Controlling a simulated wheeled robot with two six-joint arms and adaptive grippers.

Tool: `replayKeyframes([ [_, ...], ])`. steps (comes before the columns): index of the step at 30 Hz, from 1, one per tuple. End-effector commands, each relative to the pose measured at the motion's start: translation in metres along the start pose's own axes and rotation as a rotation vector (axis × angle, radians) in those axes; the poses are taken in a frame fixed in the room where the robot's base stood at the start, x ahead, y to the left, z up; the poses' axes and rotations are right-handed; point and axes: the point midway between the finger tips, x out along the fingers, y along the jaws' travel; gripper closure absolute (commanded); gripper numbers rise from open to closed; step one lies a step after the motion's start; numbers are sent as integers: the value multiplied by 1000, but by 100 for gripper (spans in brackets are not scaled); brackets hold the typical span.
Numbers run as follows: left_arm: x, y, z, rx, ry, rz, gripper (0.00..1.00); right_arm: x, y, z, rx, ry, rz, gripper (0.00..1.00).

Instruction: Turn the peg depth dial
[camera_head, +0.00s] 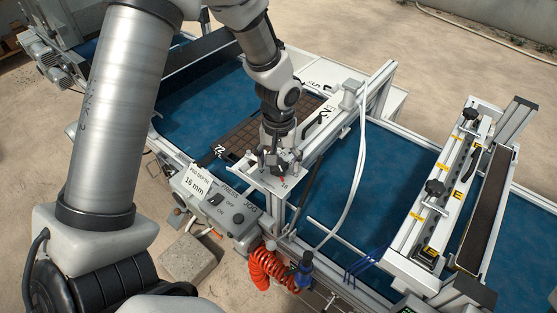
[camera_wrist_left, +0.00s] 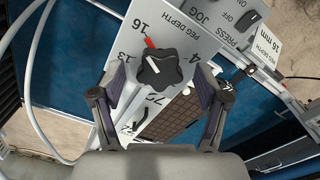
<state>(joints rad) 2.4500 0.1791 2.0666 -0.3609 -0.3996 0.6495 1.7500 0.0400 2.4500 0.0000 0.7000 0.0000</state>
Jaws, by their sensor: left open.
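The peg depth dial is a black lobed knob (camera_wrist_left: 163,70) with a white pointer line, on a grey plate marked "PEG DEPTH" with numbers 16, 13 and 4 around it. A red marker (camera_wrist_left: 150,42) sits beside the knob on the 16 side. The white line points to the upper left, roughly toward the 13 to 16 side. My left gripper (camera_wrist_left: 160,88) is open, with one finger on each side of the knob; contact cannot be told. In the head view my left gripper (camera_head: 278,155) is over the dial plate and mostly hides the knob. My right gripper is not in view.
A card reading "PEG DEPTH 16 mm" (camera_head: 194,182) stands beside the control box (camera_head: 229,207) with press and jog switches. A dark seed tray (camera_head: 236,131) lies on the blue belt (camera_head: 195,100). White hoses (camera_head: 361,160) arc right of the dial; a red coiled hose (camera_head: 268,270) hangs in front.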

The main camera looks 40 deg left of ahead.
Motion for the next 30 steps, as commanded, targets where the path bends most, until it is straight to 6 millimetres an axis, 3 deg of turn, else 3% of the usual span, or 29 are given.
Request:
replayKeyframes([
  [5, -21, 0, -1, 0, 5, 1, 25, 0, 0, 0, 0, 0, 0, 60],
  [12, -82, 0, -2, 0, 6, 2, 25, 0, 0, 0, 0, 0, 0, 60],
  [16, -107, 0, -1, 0, 4, 1, 25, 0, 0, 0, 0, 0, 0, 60],
  [21, -119, 0, 0, 0, 0, 1, 25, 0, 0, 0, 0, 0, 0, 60],
  [30, -119, 0, 0, 0, 0, 0, 25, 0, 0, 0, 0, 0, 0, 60],
])
